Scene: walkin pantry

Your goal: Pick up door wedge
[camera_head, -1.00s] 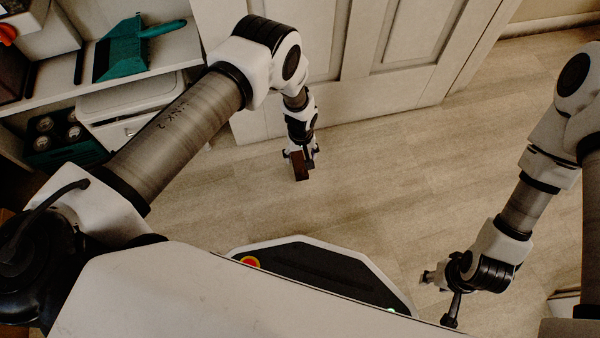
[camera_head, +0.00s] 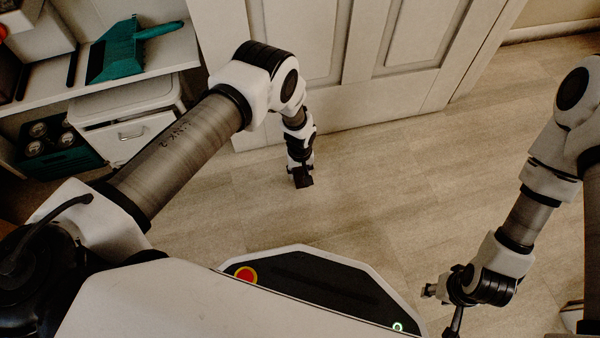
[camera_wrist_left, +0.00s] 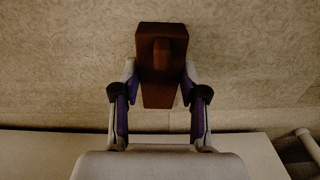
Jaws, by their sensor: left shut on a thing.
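The door wedge (camera_wrist_left: 160,90) is a reddish-brown block with a raised ridge in the left wrist view. It sits between the two fingers of my left gripper (camera_wrist_left: 160,97), which touch its sides. In the head view the wedge (camera_head: 303,181) is a small dark block at the tip of my left gripper (camera_head: 302,174), in front of the white door. Its height above the floor is hard to tell. My right gripper (camera_head: 443,306) is at the lower right with its fingers spread apart and nothing visible between them.
A panelled white door (camera_head: 400,50) stands behind the left gripper. A shelf (camera_head: 170,55) at the left carries a teal dustpan (camera_head: 118,50). Below are a white drawer box (camera_head: 125,120) and a dark crate (camera_head: 60,155) holding several cans. The wooden floor (camera_head: 390,185) between my arms is clear.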

